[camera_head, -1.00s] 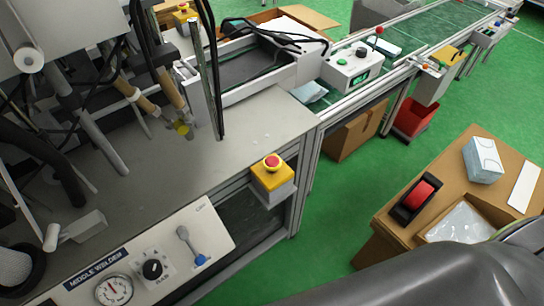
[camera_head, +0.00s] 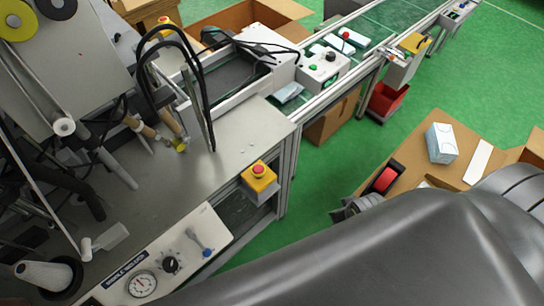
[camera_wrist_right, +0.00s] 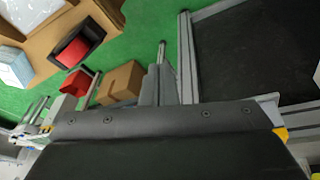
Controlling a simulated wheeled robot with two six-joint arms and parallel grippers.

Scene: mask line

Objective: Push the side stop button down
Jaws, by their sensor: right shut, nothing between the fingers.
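The side stop button (camera_head: 259,171) is a red knob on a yellow box, fixed to the front side of the grey machine in the head view. My right arm crosses the lower right of the head view, and its end stays to the right of the button, apart from it. In the right wrist view my right gripper (camera_wrist_right: 161,78) is shut and empty. A small yellow corner (camera_wrist_right: 280,132) shows at the right there, perhaps part of the button box; the red knob is hidden in that view. My left gripper is not in view.
A control panel (camera_head: 205,222) with a gauge and knobs is left of the button. A cardboard table (camera_head: 408,150) with a tape dispenser (camera_head: 386,180) and a tissue box (camera_head: 441,143) stands at right. Green floor (camera_head: 312,180) lies between. A red bin (camera_head: 388,102) is farther back.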

